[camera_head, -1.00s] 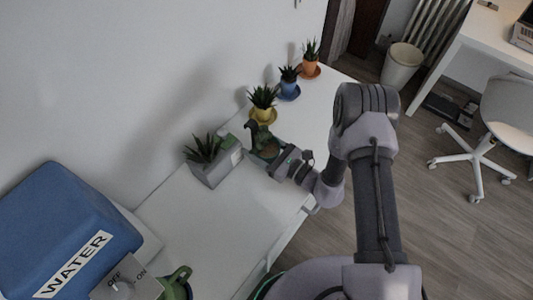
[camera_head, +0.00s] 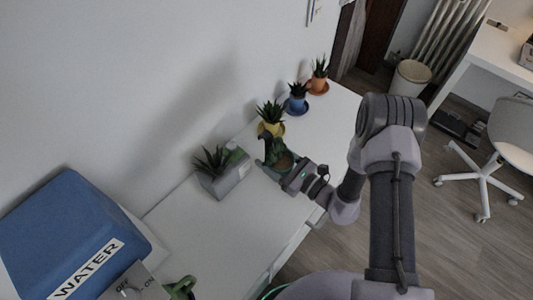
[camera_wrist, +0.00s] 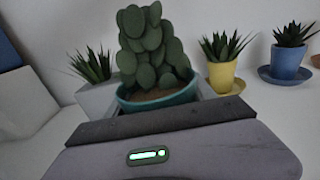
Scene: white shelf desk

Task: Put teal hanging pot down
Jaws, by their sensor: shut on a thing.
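The teal hanging pot (camera_wrist: 158,97) holds a round-padded green cactus (camera_wrist: 150,50) and stands upright in the middle of the wrist view. In the head view the cactus and pot (camera_head: 281,160) show small at the end of my arm, over the white desk, between the grey planter and the yellow pot. My gripper (camera_head: 277,165) is shut on the teal pot. In the wrist view a dark edge of my gripper (camera_wrist: 165,121) hides the pot's lower part. I cannot tell whether the pot's base touches the desk.
A grey planter (camera_head: 229,180) stands just left of the held pot. Yellow (camera_head: 270,129), blue (camera_head: 297,104) and orange (camera_head: 318,86) potted plants line the wall beyond it. A blue water tank (camera_head: 65,235) is at lower left.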

